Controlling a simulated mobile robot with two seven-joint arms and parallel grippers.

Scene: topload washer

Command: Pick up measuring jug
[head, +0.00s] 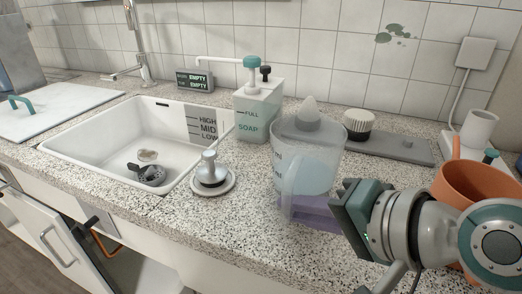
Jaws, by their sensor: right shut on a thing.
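The measuring jug (306,160) is a clear, see-through jug with dark markings, standing upright in the middle of the countertop. My right gripper (339,207) comes in from the right and is at the jug's lower right side. It is shut on the jug, apparently at the handle side. Its fingertips are partly hidden, so the exact grip is unclear. Whether the jug is lifted off the counter cannot be told. My left gripper is not in view.
A soap dispenser (257,112) stands behind the jug. A metal plunger stopper (210,173) is to its left, before the white sink (90,140). A brush (358,124) on a grey tray (405,148) and an orange pot (480,185) are to the right.

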